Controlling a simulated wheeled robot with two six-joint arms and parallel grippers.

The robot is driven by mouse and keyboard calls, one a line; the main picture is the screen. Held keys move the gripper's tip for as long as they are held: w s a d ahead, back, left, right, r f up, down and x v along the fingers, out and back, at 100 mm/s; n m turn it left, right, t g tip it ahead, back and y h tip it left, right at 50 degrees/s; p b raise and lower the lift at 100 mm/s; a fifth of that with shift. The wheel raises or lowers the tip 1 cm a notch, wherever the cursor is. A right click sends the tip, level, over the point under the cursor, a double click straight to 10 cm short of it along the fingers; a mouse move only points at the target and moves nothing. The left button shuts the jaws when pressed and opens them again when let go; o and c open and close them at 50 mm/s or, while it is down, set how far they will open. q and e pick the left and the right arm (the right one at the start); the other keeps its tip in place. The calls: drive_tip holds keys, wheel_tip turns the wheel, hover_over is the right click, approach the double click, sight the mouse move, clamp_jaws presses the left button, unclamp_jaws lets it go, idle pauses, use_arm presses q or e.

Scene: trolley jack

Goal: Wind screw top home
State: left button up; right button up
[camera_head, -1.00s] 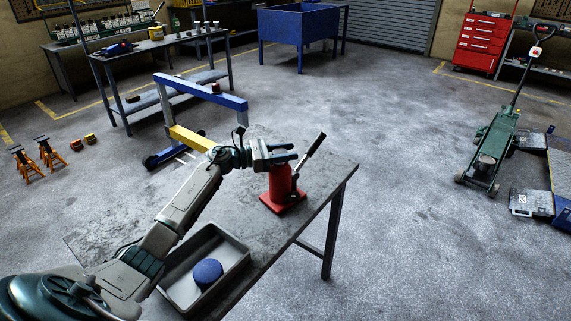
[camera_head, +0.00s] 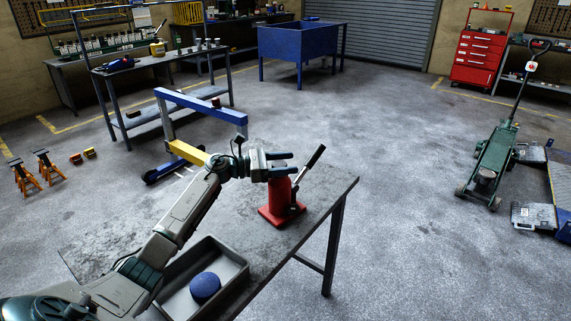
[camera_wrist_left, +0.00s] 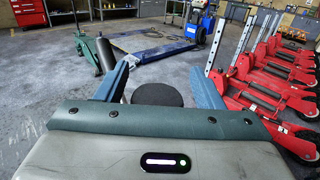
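A red bottle jack (camera_head: 280,202) stands upright on the grey table, with a dark lever handle (camera_head: 311,167) leaning up to the right. My left gripper (camera_head: 290,164) is level at the top of the jack, and its fingers partly hide the jack's upper end. In the left wrist view the dark round screw top (camera_wrist_left: 157,94) lies between the two blue-grey fingers, with a visible gap on each side. The left gripper is open; whether the fingertips reach down beside the top cannot be told. My right gripper is not in view.
A grey tray (camera_head: 240,276) with a blue round object (camera_head: 205,287) is on the table's near side. A green trolley jack (camera_head: 492,160) stands on the floor at right. A blue and yellow crane (camera_head: 200,105) stands behind the table. Red stands (camera_wrist_left: 270,75) line the wrist view's right.

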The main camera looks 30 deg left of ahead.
use_arm(q)
drive_tip(key=shift+f, duration=0.1)
drive_tip(key=shift+s+a+f, duration=0.1)
drive_tip(key=shift+s+a, duration=0.05)
drive_tip(key=shift+a, duration=0.15)
drive_tip(key=b+v, duration=0.4)
drive_tip(key=v, duration=0.6)
drive_tip(key=shift+s, duration=0.15)
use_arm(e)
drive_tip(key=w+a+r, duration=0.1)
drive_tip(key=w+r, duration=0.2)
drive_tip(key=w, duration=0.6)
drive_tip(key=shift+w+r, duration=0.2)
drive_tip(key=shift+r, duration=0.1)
